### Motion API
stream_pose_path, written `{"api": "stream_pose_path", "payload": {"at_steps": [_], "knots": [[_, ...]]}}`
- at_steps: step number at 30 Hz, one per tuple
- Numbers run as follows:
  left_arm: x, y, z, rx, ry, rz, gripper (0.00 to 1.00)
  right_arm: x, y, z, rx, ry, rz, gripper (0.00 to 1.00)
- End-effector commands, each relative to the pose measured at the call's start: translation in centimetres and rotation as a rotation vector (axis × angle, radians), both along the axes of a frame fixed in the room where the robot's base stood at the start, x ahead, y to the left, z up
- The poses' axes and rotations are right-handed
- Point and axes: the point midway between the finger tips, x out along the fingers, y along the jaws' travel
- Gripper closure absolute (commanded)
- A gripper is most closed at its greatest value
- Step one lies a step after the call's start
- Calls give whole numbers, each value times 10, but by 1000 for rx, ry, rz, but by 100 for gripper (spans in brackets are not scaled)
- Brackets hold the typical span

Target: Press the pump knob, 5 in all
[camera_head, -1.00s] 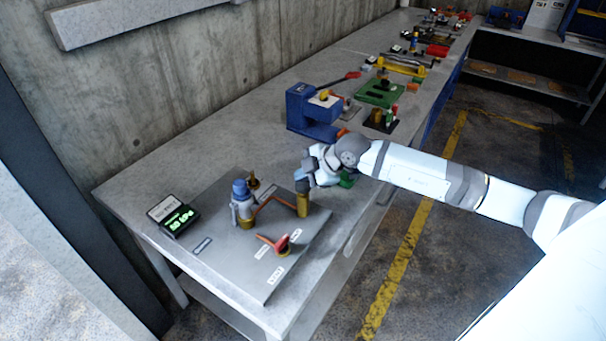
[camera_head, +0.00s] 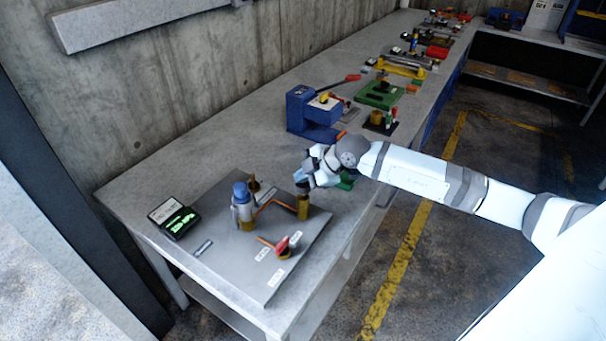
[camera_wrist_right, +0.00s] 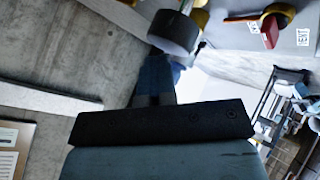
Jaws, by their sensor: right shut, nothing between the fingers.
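The pump (camera_head: 303,207) is a brass cylinder at the right edge of a grey plate. Its dark pump knob (camera_head: 302,188) is on top and shows in the wrist view as a dark round cylinder (camera_wrist_right: 174,33). My right gripper (camera_head: 301,178) is shut and empty, with its fingertips at the knob. In the wrist view the blue-grey fingers (camera_wrist_right: 155,75) end close to the knob's side or top; I cannot tell whether they touch it. My left gripper is not in view.
The grey plate (camera_head: 222,267) also carries a blue-topped fitting (camera_head: 241,205), brass pipework and a red-handled valve (camera_head: 282,245). A black display (camera_head: 173,218) with green digits stands left. A blue press (camera_head: 312,110) and several tools stand farther along the bench.

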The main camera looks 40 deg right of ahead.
Motion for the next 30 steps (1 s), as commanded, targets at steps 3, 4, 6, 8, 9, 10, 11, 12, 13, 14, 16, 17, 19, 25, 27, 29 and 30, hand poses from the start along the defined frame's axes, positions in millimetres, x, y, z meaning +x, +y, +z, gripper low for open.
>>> {"api": "stream_pose_path", "payload": {"at_steps": [3,4,6,8,9,10,11,12,13,14,16,17,19,25,27,29,30], "knots": [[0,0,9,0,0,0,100,-1,0,8,-1,4,0,100],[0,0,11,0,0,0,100,-1,0,10,-1,4,0,100],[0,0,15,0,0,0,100,-1,0,14,-2,5,0,100],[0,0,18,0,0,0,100,-1,0,18,-1,4,0,100],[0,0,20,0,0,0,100,-1,0,20,-1,4,0,100],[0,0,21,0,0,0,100,-1,0,22,-1,4,0,100],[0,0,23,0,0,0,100,-1,0,24,-1,4,0,100],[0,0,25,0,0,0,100,0,0,27,-1,4,0,100],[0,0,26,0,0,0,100,0,0,29,0,2,0,100],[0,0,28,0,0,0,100,0,0,30,0,2,0,100],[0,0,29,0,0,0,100,0,0,33,0,2,0,100],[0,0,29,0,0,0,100,0,0,33,0,2,-1,100],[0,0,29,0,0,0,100,0,0,33,1,1,0,100],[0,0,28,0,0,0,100,0,0,33,0,1,1,100],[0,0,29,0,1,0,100,0,0,34,0,0,0,100],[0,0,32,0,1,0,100,0,0,38,0,0,0,100],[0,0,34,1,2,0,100,0,0,41,0,0,0,100]]}}
